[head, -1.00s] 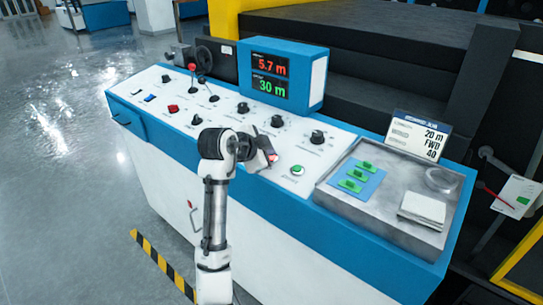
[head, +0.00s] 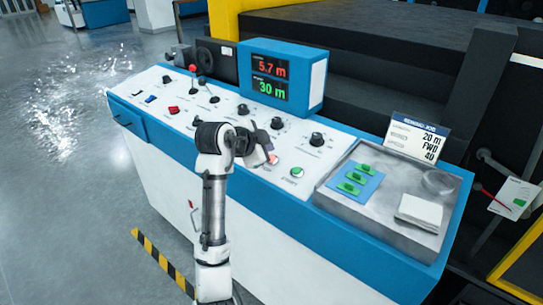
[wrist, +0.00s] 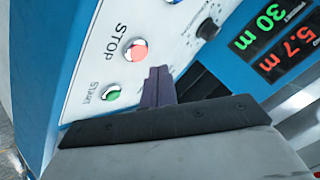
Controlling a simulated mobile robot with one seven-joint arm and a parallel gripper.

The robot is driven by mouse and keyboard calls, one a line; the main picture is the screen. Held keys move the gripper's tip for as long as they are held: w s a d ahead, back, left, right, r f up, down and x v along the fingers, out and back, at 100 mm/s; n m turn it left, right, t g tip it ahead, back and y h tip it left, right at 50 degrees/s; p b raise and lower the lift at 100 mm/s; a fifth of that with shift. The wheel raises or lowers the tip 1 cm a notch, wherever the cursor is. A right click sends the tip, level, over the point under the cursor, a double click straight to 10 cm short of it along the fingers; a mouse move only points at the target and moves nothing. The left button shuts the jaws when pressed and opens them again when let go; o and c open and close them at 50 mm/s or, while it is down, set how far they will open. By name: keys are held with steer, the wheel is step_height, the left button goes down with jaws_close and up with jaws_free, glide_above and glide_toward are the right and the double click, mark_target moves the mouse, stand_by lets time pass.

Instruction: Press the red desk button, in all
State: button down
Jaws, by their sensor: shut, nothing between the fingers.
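The red STOP button (wrist: 136,50) stands on the white top of the blue desk, its label beside it in the wrist view. It also shows as a small red-pink cap (head: 273,159) in the head view, just below my fingertips. My gripper (head: 265,144) is shut and empty, close to the button. In the wrist view the dark closed fingers (wrist: 157,84) point at the panel just beside the red button. They look apart from it there, though the exact gap cannot be told.
The desk carries several black knobs, a red rocker switch (head: 174,109) and a red-topped lever (head: 194,69). A display box (head: 317,75) reads 5.7 m and 30 m. A grey tray (head: 330,193) with green pieces and a sign (head: 417,137) lies right.

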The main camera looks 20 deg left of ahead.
steer(key=r, duration=0.1)
steer(key=r+p, duration=0.2)
steer(key=r, duration=0.1)
steer(key=shift+s+a, duration=0.1)
steer(key=shift+s, duration=0.25)
stand_by(0.4)
